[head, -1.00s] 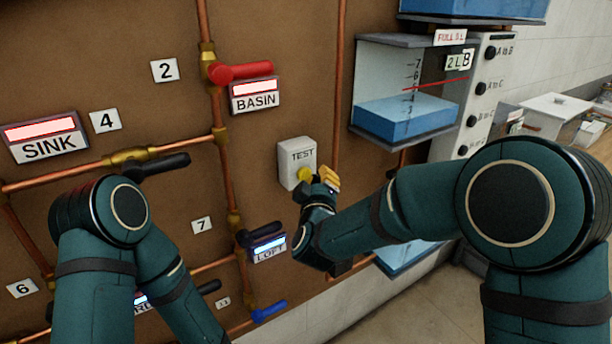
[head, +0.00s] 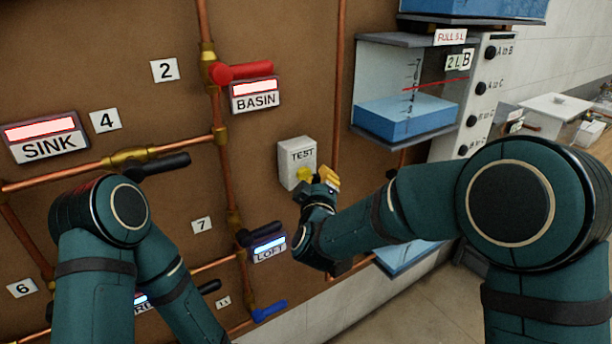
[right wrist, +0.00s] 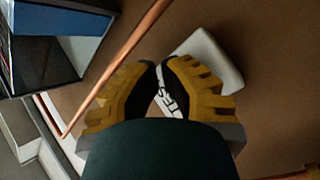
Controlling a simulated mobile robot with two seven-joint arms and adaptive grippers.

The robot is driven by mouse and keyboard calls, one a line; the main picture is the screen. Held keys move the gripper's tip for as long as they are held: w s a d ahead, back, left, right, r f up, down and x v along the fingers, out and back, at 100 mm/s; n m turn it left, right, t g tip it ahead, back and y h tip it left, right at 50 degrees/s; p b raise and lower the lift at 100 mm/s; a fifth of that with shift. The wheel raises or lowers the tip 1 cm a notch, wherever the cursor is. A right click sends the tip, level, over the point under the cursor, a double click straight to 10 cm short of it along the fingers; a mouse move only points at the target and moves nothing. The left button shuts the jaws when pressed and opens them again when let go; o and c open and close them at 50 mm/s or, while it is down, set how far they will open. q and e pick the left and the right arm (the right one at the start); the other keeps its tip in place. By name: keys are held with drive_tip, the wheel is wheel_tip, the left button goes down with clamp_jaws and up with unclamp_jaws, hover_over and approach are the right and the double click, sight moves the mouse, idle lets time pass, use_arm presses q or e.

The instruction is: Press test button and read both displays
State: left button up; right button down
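The SINK display (head: 40,130) and BASIN display (head: 254,88) are lit red. The LOFT display (head: 269,246) is lit blue-white. Another bluish display (head: 141,299) is partly hidden by my left arm. No digits are legible. My left gripper is out of view.
Copper pipes cross the panel, with a red valve handle (head: 243,72), a black one (head: 165,166) and a blue one (head: 270,311). A tank with blue water (head: 405,118) stands right of the TEST box, beside a white panel of black knobs (head: 481,88).

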drive_tip(key=shift+w+a, duration=0.3)
drive_tip(key=shift+w, duration=0.05)
drive_tip(key=shift+w+a, duration=0.25)
drive_tip(key=shift+w, duration=0.15)
idle(1.0)
drive_tip(key=shift+s+d, duration=0.1)
drive_tip(key=shift+s, duration=0.05)
drive_tip(key=shift+s+d, duration=0.4)
drive_tip(key=shift+s, duration=0.2)
idle(0.3)
drive_tip(key=shift+s+d+b, duration=0.3)
drive_tip(key=shift+s+d, duration=0.45)
drive_tip(key=shift+s, duration=0.3)
drive_tip(key=shift+s+d+b, duration=0.25)
drive_tip(key=shift+s+d, duration=0.5)
drive_tip(key=shift+s, duration=0.25)
